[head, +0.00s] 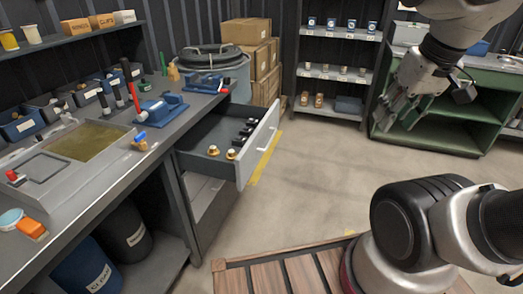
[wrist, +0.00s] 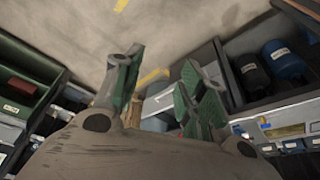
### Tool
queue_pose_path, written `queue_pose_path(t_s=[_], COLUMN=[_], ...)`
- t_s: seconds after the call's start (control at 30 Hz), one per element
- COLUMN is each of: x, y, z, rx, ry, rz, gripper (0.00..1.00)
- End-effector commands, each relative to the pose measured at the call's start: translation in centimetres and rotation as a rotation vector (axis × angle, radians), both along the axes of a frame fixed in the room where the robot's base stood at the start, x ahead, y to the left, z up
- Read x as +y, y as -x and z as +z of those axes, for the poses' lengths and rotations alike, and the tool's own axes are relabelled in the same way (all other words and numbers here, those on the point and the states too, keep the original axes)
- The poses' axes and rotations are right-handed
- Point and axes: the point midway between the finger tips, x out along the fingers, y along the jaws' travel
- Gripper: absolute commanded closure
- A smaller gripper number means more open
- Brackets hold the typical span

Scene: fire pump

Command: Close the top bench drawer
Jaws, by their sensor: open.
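The top bench drawer (head: 259,146) is pulled out from the workbench (head: 170,122) in the head view. Its light front panel with a white bar handle (head: 268,138) faces right. Brass fittings (head: 222,153) and several black items lie inside it. My gripper (head: 397,112) is up at the right in the head view, well apart from the drawer, in front of the green cabinet. In the wrist view my gripper (wrist: 160,85) shows its two green-padded fingers spread apart with nothing between them.
Tools and a blue vise (head: 163,107) lie on the bench top. Dark drums (head: 124,232) stand on the shelf below. Cardboard boxes (head: 247,32) and a grey bin are behind the drawer. A wooden pallet (head: 288,268) lies in front. The floor right of the drawer is clear.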

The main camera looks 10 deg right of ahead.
Motion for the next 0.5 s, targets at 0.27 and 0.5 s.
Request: queue_pose_path(t_s=[0.27,0.5], x=[0.4,4.9], y=[-2.5,-5.9], z=[-7.1,-14.8], rx=[0.332,0.566], ry=[-0.105,-0.385], rz=[-0.105,-0.384], gripper=[1.0,1.0])
